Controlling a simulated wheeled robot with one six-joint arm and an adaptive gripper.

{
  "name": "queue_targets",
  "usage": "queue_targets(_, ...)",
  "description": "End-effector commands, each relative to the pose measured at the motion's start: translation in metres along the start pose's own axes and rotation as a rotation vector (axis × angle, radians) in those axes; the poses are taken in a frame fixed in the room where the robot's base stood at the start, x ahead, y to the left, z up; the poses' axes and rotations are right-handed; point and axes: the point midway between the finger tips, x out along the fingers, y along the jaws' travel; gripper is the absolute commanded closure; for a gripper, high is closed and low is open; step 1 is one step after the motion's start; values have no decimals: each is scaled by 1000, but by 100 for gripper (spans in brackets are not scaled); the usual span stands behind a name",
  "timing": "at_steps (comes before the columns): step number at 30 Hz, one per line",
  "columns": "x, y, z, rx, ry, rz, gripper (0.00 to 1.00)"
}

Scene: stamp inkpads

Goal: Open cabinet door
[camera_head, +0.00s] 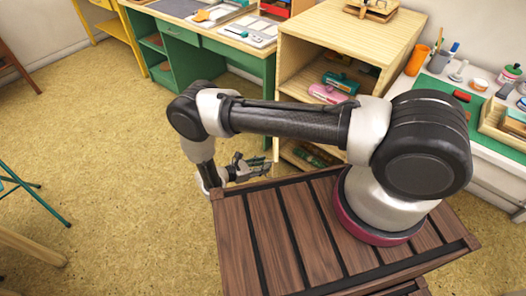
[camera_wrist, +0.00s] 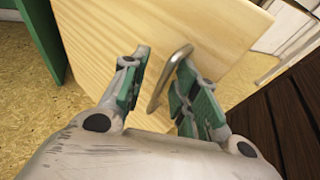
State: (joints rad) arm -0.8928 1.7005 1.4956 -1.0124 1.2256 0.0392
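The cabinet (camera_head: 318,28) is light wood with shelves, behind my arm in the head view. Its pale wooden door (camera_wrist: 110,28) fills much of the wrist view. In the head view only a narrow strip of what looks like the door (camera_head: 276,149) shows beside the lower compartment, seemingly swung outward. A curved metal handle (camera_wrist: 167,80) stands out from the door. My gripper (camera_wrist: 163,68) is open, with its green-padded fingers on either side of the handle. A gap shows on the left; contact on the right is unclear. My gripper (camera_head: 250,168) is small and partly hidden in the head view.
A green desk (camera_head: 239,64) stands left of the cabinet. A white-and-green worktop (camera_head: 455,105) with pens and trays is at the right. My slatted brown deck lies close to the gripper. A teal stool (camera_head: 30,190) is at far left; open floor lies between.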

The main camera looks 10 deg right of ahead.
Motion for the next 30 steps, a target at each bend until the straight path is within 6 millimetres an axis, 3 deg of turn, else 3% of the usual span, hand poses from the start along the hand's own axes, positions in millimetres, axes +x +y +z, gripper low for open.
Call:
queue_targets(1, -16, 6, 81, 3, -320, 11, 70)
queue_targets(7, -17, 6, 81, 3, -320, 11, 70)
queue_targets(8, -2, 0, 4, -2, 1, -2, 70)
queue_targets(30, -35, 38, -8, 2, 3, 3, 70)
